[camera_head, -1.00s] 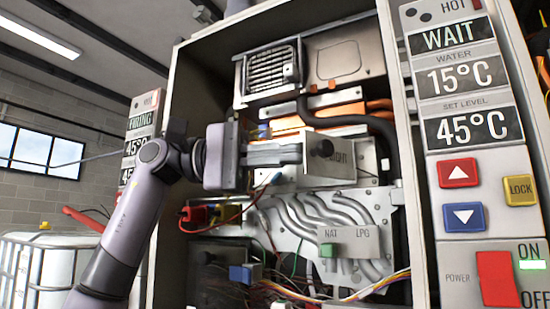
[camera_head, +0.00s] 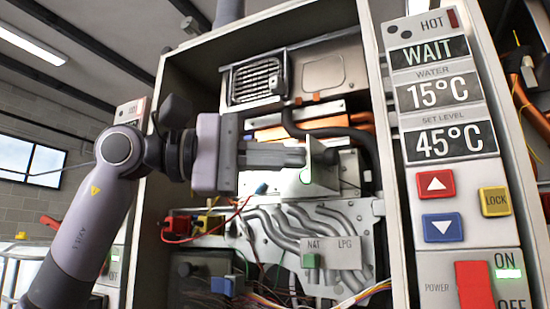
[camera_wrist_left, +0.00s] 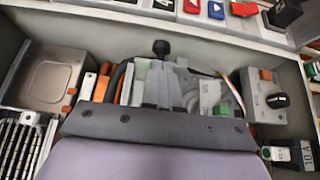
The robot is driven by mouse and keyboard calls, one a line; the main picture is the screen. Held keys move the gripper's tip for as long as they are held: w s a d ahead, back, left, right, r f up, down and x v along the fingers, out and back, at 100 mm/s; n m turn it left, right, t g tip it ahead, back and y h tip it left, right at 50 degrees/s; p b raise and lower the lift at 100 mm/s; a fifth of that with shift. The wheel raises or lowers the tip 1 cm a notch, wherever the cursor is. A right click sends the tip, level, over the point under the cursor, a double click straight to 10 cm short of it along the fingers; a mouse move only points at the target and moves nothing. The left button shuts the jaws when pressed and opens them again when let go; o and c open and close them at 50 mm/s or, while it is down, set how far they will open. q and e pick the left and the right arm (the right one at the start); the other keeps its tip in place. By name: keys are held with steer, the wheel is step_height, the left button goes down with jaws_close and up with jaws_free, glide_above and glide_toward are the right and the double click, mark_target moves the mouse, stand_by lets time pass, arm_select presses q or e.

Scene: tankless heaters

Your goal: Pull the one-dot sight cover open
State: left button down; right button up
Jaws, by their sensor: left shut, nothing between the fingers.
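The sight cover (camera_head: 318,178) is a pale plate with a dark round knob (camera_head: 329,156), in the middle of the open heater cabinet. In the head view it stands out at an angle, turned nearly edge-on, with pale metal showing behind it. No dot can be made out on it. My left gripper (camera_head: 298,157) reaches in from the left, its fingers shut and empty, with tips right at the cover's left side. I cannot tell whether they touch it. In the left wrist view the shut fingers (camera_wrist_left: 162,88) point toward the dark knob (camera_wrist_left: 161,48). My right gripper is not in view.
Curved silver pipes and a NAT/LPG plate (camera_head: 330,255) with a green switch sit below. A vent grille (camera_head: 257,81) is above. Loose coloured wires hang low. The control panel (camera_head: 448,195) with buttons stands at the right.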

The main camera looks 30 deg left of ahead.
arm_select(q)
steer(key=b+v, duration=0.1)
steer(key=v, duration=0.6)
stand_by(0.4)
steer(key=shift+a, duration=0.15)
